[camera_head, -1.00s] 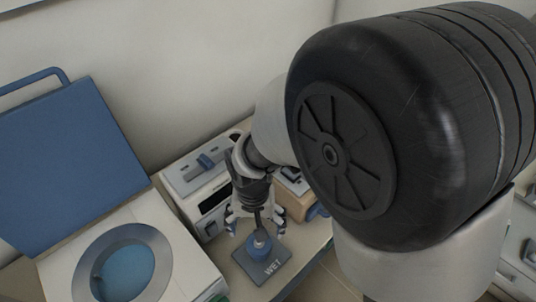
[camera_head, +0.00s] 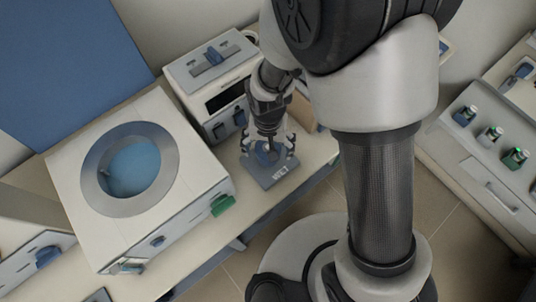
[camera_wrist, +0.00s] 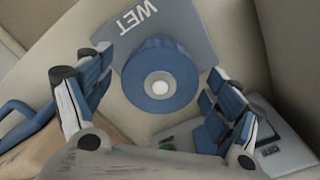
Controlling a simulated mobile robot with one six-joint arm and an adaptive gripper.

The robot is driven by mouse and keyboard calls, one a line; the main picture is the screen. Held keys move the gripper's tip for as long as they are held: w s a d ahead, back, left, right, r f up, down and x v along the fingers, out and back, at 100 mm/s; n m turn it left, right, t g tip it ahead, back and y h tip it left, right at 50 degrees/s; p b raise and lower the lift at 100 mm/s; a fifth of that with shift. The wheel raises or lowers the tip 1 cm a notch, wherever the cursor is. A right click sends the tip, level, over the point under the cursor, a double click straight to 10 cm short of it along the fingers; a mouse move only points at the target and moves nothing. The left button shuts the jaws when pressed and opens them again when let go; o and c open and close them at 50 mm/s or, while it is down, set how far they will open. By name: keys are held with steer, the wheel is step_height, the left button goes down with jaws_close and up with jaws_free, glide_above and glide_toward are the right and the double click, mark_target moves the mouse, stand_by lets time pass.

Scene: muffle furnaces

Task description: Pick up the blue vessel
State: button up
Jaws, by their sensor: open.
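The blue vessel (camera_wrist: 181,72) is round, with a pale ring and white centre on top. It stands on a grey-blue mat marked WET (camera_wrist: 180,25), which also shows in the head view (camera_head: 270,178). My gripper (camera_wrist: 160,82) is open, with one finger on each side of the vessel in the wrist view. Gaps show between the fingers and the vessel. In the head view my gripper (camera_head: 267,151) is low over the mat and partly hides the vessel (camera_head: 263,158).
A white furnace with a round blue opening (camera_head: 135,168) stands on the bench at left, its green-tipped part (camera_head: 221,205) near the mat. A smaller white device (camera_head: 212,75) stands behind the gripper. The bench edge is close to the mat.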

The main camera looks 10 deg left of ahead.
steer(key=shift+r, duration=0.1)
steer(key=c, duration=2)
